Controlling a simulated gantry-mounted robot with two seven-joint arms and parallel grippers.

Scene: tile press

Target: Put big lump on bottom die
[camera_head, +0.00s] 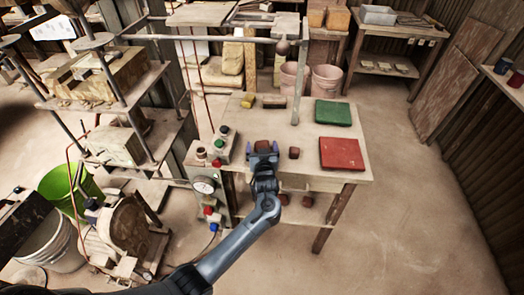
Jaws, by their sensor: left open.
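A reddish-brown lump (262,146) sits on the worktable near its front edge. It is partly hidden behind my left gripper (262,154), which is open, with its fingers close to the lump on both sides. Whether they touch it I cannot tell. A smaller-looking reddish lump (294,153) lies just right of it. A green square slab (333,113) and a red square slab (341,152) lie flat on the table's right side. No lump lies on either slab. I cannot tell which thing is the bottom die. My right gripper is not in view.
A control box with a gauge (204,186) and coloured buttons stands at the table's left. A metal frame (299,80) rises over the table. More lumps (307,201) lie on the shelf below. Shelving and a green bucket (65,190) stand left. The floor at right is clear.

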